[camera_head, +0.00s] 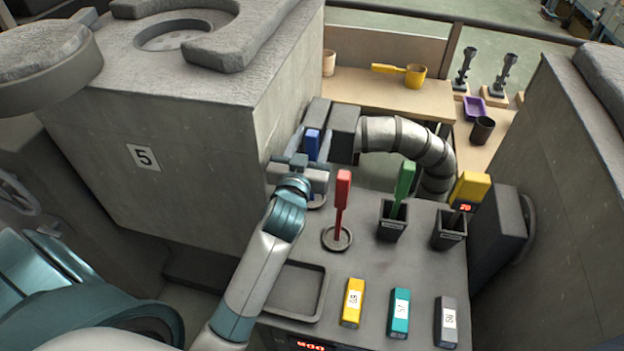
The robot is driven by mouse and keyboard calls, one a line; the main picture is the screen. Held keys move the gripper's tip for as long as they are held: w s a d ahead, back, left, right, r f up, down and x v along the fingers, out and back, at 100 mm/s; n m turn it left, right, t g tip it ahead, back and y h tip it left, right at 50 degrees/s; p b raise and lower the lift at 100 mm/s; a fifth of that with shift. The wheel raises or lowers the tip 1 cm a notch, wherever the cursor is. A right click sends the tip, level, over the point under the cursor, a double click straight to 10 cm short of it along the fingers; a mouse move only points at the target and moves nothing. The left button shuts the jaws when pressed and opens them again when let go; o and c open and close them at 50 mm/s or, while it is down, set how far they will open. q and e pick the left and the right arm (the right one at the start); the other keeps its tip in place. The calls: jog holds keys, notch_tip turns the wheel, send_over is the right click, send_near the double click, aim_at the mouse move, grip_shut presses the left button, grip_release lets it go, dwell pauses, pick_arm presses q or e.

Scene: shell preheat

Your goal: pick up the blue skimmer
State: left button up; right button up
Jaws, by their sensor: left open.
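The blue skimmer (312,143) stands upright at the back left of the grey bench. Only its blue handle shows clearly. My left gripper (304,160) is open right in front of the handle, and its body hides the skimmer's lower part. I cannot tell whether the fingers are on both sides of the handle or touch it. My right gripper is not in view.
A red tool (342,200) stands in a round holder right of my left arm. Green (403,185) and yellow (468,190) tools stand in dark holders farther right. A concrete block marked 5 (190,150) rises left. A ribbed hose (405,140) bends behind.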

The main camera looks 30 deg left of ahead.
pick_arm(q)
jog(key=p+x, duration=0.1)
jog(key=x, duration=0.2)
jog(key=shift+w+a+r, duration=0.1)
jog(key=shift+w+a, duration=0.05)
jog(key=shift+w, duration=0.2)
jog(key=shift+c, duration=0.4)
grip_shut()
